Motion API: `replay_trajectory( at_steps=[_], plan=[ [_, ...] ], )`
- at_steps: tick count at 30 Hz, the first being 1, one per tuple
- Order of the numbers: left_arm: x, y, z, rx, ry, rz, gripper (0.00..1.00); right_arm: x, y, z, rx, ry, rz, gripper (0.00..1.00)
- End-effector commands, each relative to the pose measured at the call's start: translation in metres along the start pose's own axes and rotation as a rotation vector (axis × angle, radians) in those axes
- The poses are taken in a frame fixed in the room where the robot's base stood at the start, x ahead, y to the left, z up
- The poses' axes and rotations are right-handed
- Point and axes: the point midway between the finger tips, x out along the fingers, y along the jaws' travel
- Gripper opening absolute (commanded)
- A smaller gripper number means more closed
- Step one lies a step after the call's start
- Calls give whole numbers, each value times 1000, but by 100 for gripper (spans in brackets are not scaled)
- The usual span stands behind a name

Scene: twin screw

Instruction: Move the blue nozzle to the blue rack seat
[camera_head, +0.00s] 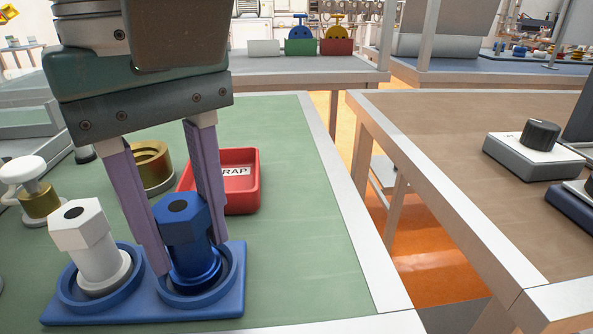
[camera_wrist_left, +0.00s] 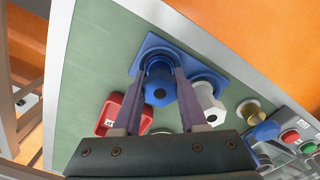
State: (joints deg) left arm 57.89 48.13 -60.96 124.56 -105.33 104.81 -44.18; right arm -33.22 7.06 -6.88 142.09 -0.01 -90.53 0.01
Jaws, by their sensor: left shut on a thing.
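The blue nozzle (camera_head: 184,240) has a hexagonal top with a dark hole and stands upright in the right ring of the blue rack (camera_head: 190,308). It also shows in the left wrist view (camera_wrist_left: 159,88). My left gripper (camera_head: 190,258) reaches down from above, its two purple fingers shut on the blue nozzle, one on each side. A white nozzle (camera_head: 90,246) stands upright in the left ring of the rack and shows in the left wrist view (camera_wrist_left: 207,103). Whether the blue nozzle's base rests fully on the seat is hard to tell. My right gripper is not in view.
A red scrap bin (camera_head: 243,192) stands behind the rack, beside a brass ring (camera_head: 152,166). A white-topped brass part (camera_head: 36,190) is at the left. The green mat right of the rack is clear. A brown table (camera_head: 470,170) with a knob box (camera_head: 534,150) lies across a gap.

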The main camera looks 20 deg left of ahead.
Motion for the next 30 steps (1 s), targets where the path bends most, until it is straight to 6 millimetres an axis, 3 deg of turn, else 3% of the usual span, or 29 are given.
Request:
replay_trajectory(
  at_steps=[1, 10, 15, 21, 30],
  plan=[
    [0, 0, 0, 0, 0, 1, 43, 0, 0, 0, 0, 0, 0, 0],
    [0, 0, 0, 0, 0, 0, 77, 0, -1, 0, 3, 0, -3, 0],
    [0, 0, 0, 0, 0, 0, 77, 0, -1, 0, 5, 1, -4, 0],
    [0, 0, 0, 0, 0, 0, 98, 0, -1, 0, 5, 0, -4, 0],
    [0, 0, 0, 0, 0, 0, 100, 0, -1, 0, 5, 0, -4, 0]
  ],
)
